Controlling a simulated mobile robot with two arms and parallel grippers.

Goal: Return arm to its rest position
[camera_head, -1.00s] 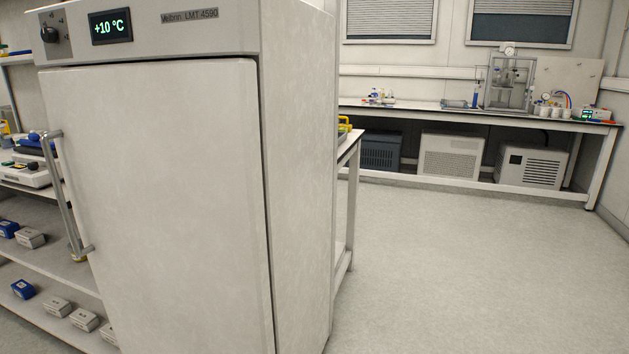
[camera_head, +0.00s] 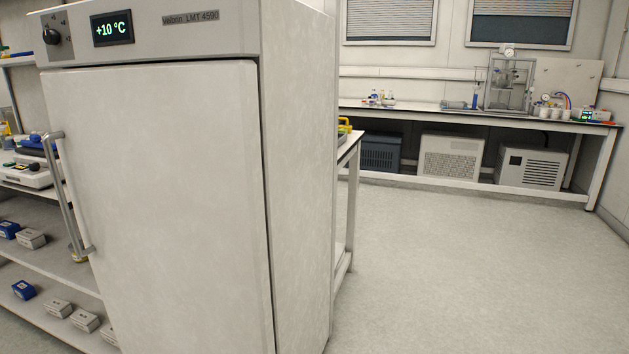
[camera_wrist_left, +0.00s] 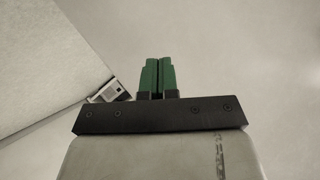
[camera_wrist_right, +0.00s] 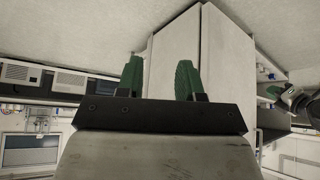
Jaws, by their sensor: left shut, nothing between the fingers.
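My left gripper (camera_wrist_left: 159,76) shows in the left wrist view with its two green fingers together and nothing between them. A pale flat surface and a small grey boxy part (camera_wrist_left: 110,92) lie beyond it. My right gripper (camera_wrist_right: 160,80) shows in the right wrist view with its green fingers apart and nothing between them. The white cabinet (camera_wrist_right: 205,50) is behind it in that view. Neither gripper shows in the head view. The cabinet (camera_head: 160,200) stands close at the left there, door shut, with its display (camera_head: 112,28) reading +10 °C.
The cabinet's vertical handle (camera_head: 70,195) sticks out at its left edge. Shelves (camera_head: 50,275) with small boxes are left of it. A long bench (camera_head: 420,107) with lab equipment runs along the back wall. The floor (camera_head: 460,265) at the right is clear.

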